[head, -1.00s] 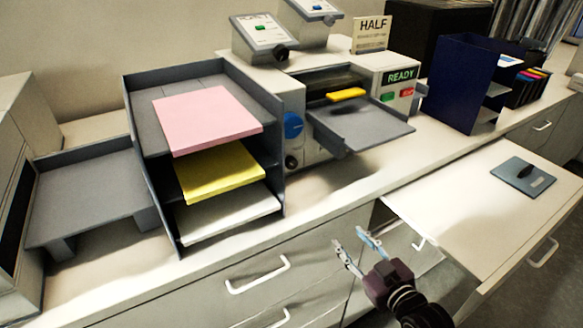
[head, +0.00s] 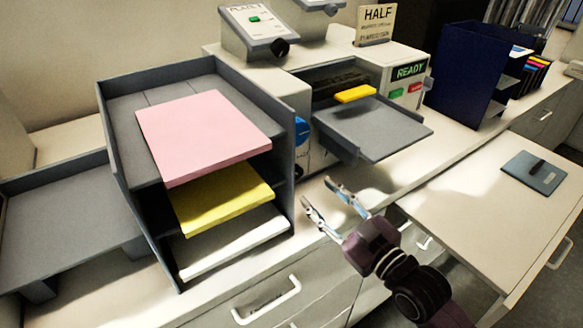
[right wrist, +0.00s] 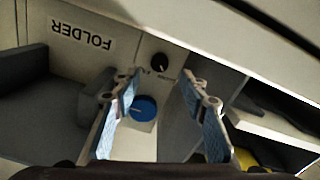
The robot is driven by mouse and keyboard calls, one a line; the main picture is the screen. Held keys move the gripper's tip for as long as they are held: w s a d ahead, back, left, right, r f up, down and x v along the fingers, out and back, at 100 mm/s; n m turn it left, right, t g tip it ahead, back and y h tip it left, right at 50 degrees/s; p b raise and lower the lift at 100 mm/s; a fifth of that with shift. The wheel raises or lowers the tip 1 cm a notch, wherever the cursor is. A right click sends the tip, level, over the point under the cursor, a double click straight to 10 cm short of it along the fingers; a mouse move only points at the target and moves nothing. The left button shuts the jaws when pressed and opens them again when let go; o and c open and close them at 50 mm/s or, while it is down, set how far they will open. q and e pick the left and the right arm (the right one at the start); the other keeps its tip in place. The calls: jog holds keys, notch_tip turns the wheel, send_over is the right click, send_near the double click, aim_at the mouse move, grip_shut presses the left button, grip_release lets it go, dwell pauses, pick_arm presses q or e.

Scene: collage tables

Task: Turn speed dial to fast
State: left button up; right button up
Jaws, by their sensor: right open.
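The folder machine (head: 385,72) stands on the counter and shows a READY sign. On its left front side is a blue round dial (head: 301,130), partly hidden by the paper rack; it also shows in the right wrist view (right wrist: 145,108). A smaller black knob with a pointer mark (right wrist: 160,62) sits near it in the right wrist view. Its label is too small to read, so I cannot tell which one is the speed dial. My right gripper (head: 320,194) is open and empty, in front of the machine and apart from both. My left gripper is not in view.
A grey paper rack (head: 120,125) with pink, yellow and white stacks stands close left of my right gripper. The machine's grey output tray (head: 375,130) juts out above it to the right. A pulled-out board (head: 480,215) carries a grey plate (head: 534,172).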

aim_at(298, 174)
jog(key=shift+x, duration=1)
jog(key=p+x, duration=0.1)
jog(key=x, duration=0.4)
jog(key=shift+r+p, duration=0.1)
jog(key=shift+p, duration=0.25)
jog(key=shift+w+a, duration=0.15)
jog(key=shift+w, duration=0.05)
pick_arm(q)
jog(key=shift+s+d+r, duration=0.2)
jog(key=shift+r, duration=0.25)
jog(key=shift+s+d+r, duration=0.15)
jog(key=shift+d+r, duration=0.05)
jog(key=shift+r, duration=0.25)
pick_arm(e)
jog(key=shift+c, duration=0.3)
jog(key=shift+w, duration=0.1)
grip_shut()
